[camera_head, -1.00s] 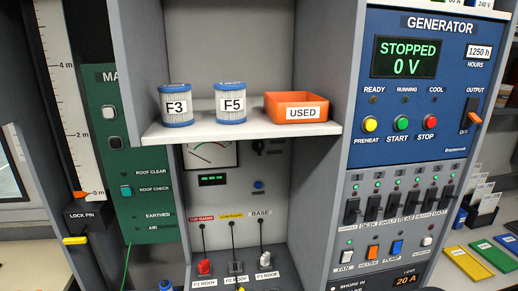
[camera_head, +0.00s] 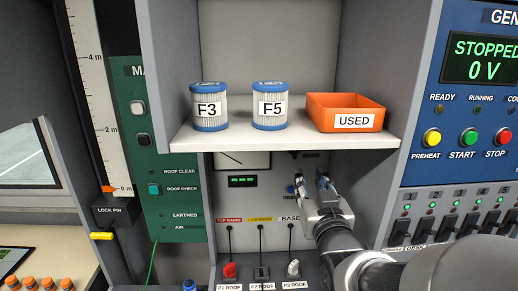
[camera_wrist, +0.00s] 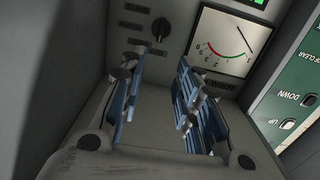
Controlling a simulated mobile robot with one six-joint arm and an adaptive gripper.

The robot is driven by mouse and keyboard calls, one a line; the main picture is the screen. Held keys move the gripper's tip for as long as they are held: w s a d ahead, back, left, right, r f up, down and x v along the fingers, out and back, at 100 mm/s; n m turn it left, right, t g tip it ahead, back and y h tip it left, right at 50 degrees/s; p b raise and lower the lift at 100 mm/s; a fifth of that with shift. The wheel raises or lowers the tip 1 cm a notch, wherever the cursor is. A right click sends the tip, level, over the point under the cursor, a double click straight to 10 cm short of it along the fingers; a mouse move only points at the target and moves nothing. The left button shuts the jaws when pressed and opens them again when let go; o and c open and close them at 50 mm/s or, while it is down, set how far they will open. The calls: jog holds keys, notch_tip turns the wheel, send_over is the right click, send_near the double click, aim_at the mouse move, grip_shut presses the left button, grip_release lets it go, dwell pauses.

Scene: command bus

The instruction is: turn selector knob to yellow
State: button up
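A black round selector knob (camera_wrist: 160,28) with a pale pointer line sits on the grey panel at the top of the wrist view. In the head view only a dark bit of the knob (camera_head: 295,154) shows under the shelf. My gripper (camera_head: 308,182) reaches into the recess below the shelf. In the wrist view my gripper (camera_wrist: 162,76) has its two blue-padded fingers apart with nothing between them. The knob lies beyond the fingertips, apart from them. A yellow label (camera_head: 260,219) marks the middle cable.
A meter (camera_wrist: 228,48) is beside the knob. Cables with red (camera_head: 229,270), dark and white plugs hang below. Side walls bound the recess.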

jog(key=w, duration=1.7)
grip_shut()
